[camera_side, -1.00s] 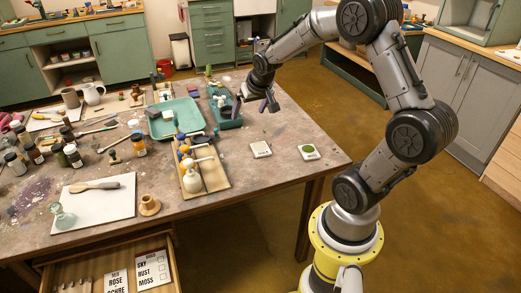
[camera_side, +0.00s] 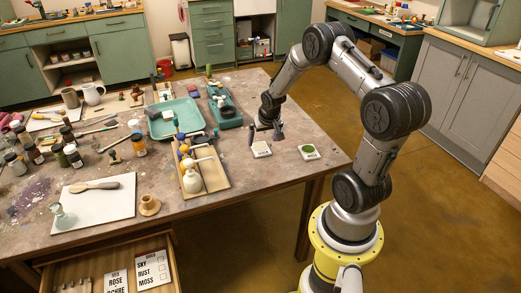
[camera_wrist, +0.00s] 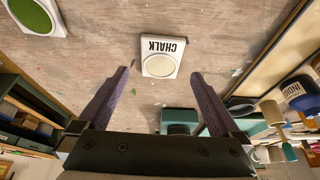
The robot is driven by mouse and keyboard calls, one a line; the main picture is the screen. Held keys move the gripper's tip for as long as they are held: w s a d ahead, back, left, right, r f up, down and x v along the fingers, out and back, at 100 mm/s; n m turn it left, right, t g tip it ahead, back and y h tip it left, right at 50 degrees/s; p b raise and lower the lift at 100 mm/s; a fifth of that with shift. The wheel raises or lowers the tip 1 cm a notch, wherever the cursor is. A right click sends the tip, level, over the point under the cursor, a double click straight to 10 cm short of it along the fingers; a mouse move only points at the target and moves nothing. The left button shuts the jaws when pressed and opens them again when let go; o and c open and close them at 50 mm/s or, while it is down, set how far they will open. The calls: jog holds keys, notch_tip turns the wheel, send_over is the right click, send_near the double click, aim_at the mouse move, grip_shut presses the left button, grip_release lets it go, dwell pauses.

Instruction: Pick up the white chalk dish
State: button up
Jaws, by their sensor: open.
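The white chalk dish (camera_side: 261,149) is a small square white dish on the table near its right edge. In the wrist view the chalk dish (camera_wrist: 160,64) has a round pale well and the word CHALK, upside down. My gripper (camera_side: 266,138) is low over the table, just behind the dish in the side view. In the wrist view my gripper (camera_wrist: 160,75) has its two purple-grey fingers wide apart, with the dish beyond and between their tips. The gripper is open and empty.
A similar dish with a green well (camera_side: 309,152) sits to the right of the chalk dish. A wooden tray (camera_side: 214,183) with bottles stands to the left. A teal container (camera_side: 226,107) is behind. Bare table lies in front of the dish.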

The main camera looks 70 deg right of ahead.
aim_at(261, 148)
jog(key=x, duration=0.4)
jog(key=shift+a+f, duration=0.1)
jog(key=shift+f, duration=0.15)
jog(key=shift+w, duration=0.1)
jog(key=c, duration=1.3)
jog(key=shift+c, duration=0.2)
jog(key=shift+r, duration=0.1)
